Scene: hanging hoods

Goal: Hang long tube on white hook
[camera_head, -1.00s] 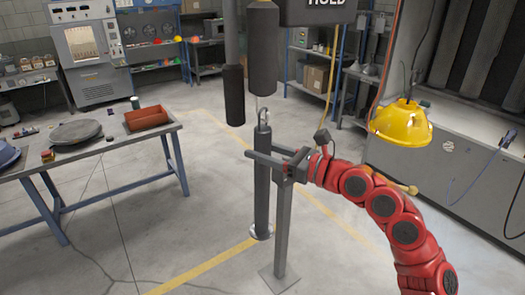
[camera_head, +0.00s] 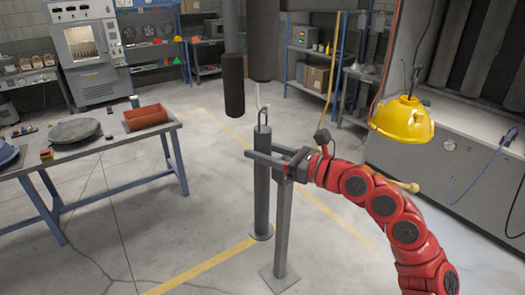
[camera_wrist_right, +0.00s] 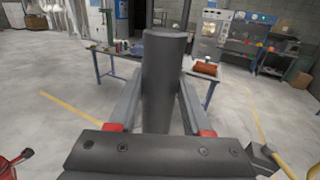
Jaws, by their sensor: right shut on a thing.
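In the right wrist view the tube (camera_wrist_right: 163,75) stands between the two fingers. The white hook (camera_head: 259,103) is a small pale piece below a dark hanging cylinder (camera_head: 263,45), close to the tube's loop. I cannot tell whether hook and loop touch. My left gripper is not in view.
A second dark hanging cylinder (camera_head: 234,90) is left of the hook. A grey post on a square base (camera_head: 280,275) stands right beside the tube. A yellow hood (camera_head: 402,120) hangs at right. A table (camera_head: 100,152) with a red tray (camera_head: 146,117) is at left. Open floor lies between.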

